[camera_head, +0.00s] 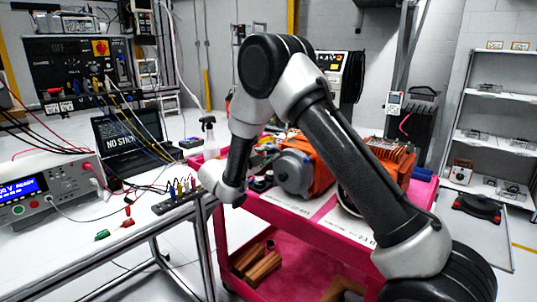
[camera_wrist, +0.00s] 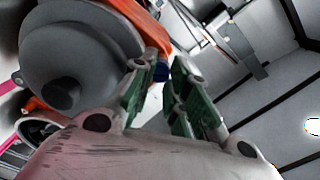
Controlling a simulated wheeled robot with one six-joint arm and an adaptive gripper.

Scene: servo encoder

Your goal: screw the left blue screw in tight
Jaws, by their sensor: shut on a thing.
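The orange motor (camera_head: 318,180) with its round grey encoder cover (camera_head: 294,170) lies on the pink cart. In the wrist view the grey cover (camera_wrist: 80,65) fills the upper left, with the orange housing (camera_wrist: 150,30) behind it. My gripper (camera_wrist: 161,68) has its green-padded fingers at the cover's right edge. A dark blue screw (camera_wrist: 161,73) shows between the fingertips, and my gripper is shut on it. How deep the screw sits is hidden. In the head view my arm hides the fingers and the screw.
The pink cart (camera_head: 285,238) has white printed sheets on top and wooden blocks (camera_head: 257,268) on its lower shelf. A bench at the left holds a power supply (camera_head: 48,190), a laptop (camera_head: 125,140) and loose cables. Shelves (camera_head: 495,135) stand at the right.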

